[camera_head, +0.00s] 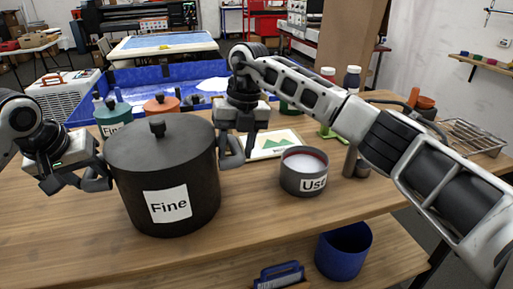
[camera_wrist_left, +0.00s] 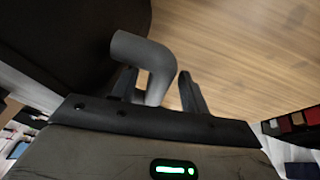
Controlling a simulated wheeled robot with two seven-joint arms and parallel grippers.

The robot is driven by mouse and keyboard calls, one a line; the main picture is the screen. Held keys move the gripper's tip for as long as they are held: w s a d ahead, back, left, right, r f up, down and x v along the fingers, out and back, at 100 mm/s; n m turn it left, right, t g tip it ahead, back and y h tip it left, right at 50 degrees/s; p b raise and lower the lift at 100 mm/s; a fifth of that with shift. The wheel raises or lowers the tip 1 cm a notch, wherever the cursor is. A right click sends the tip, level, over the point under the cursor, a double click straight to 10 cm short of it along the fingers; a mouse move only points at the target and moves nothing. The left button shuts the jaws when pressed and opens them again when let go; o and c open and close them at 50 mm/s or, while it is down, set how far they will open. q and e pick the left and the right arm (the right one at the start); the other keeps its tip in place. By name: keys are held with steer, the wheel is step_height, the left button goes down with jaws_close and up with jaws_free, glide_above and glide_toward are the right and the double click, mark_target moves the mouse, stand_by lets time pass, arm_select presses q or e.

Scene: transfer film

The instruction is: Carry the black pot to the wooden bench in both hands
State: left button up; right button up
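The black pot (camera_head: 164,175), lidded and labelled "Fine", stands upright on a wooden worktop (camera_head: 80,240). My left gripper (camera_head: 98,180) is at the pot's left side. In the left wrist view its fingers (camera_wrist_left: 157,92) stand apart on either side of the grey bent handle (camera_wrist_left: 150,58), with a narrow gap visible. My right gripper (camera_head: 240,152) points down at the pot's right side, its fingers seemingly apart. The right handle is hidden, so I cannot tell whether it lies between them. No other wooden bench is clearly identifiable.
A grey tin (camera_head: 303,172) labelled "Use…" and a picture card (camera_head: 275,144) lie right of the pot. Bottles (camera_head: 351,80) and a wire rack (camera_head: 474,137) stand further right. A blue bin (camera_head: 343,252) is below. The worktop's front left is clear.

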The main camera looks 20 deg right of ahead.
arm_select(q)
steer(key=shift+d, duration=0.1)
stand_by(0.3)
arm_select(e)
steer(key=shift+a, duration=0.1)
steer(key=shift+r, duration=0.25)
arm_select(q)
steer(key=v, duration=1.2)
arm_select(e)
step_height(320, 180, up, 11)
steer(key=d, duration=0.2)
steer(key=shift+r, duration=0.15)
arm_select(q)
steer(key=shift+w, duration=0.1)
arm_select(e)
steer(key=shift+d, duration=0.1)
